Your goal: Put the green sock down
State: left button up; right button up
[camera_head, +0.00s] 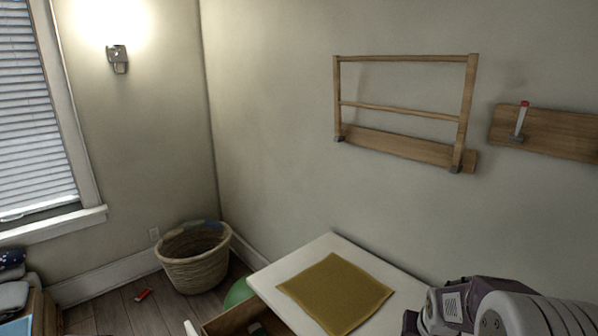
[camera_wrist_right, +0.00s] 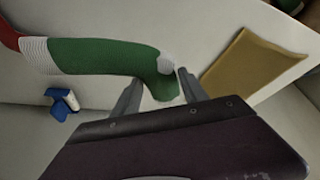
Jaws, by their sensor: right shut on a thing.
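The green sock (camera_wrist_right: 100,57) shows in the right wrist view, with a white band and a red end at the left and a pale patch near its right end. My right gripper (camera_wrist_right: 158,78) is shut on the sock's right end, which sits between its two fingers. The sock stretches left from the fingers, over a pale surface; I cannot tell whether it touches it. In the head view my right arm is at the lower right, and its fingers and the sock are out of sight. My left gripper is in neither view.
A mustard cloth (camera_head: 337,292) lies on a white table (camera_head: 290,262); it also shows in the right wrist view (camera_wrist_right: 252,62). A wicker basket (camera_head: 195,262) stands in the corner. A blue and white item (camera_wrist_right: 62,102) is near the sock. A wooden rack (camera_head: 405,108) hangs on the wall.

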jog(key=s+a+f+n+y+p, duration=0.1)
jog(key=a+n, duration=0.3)
jog(key=a, duration=0.9)
jog(key=shift+s+f+n+y, duration=0.3)
jog(key=shift+s+y, duration=0.1)
jog(key=shift+s, duration=0.05)
dwell(0.7)
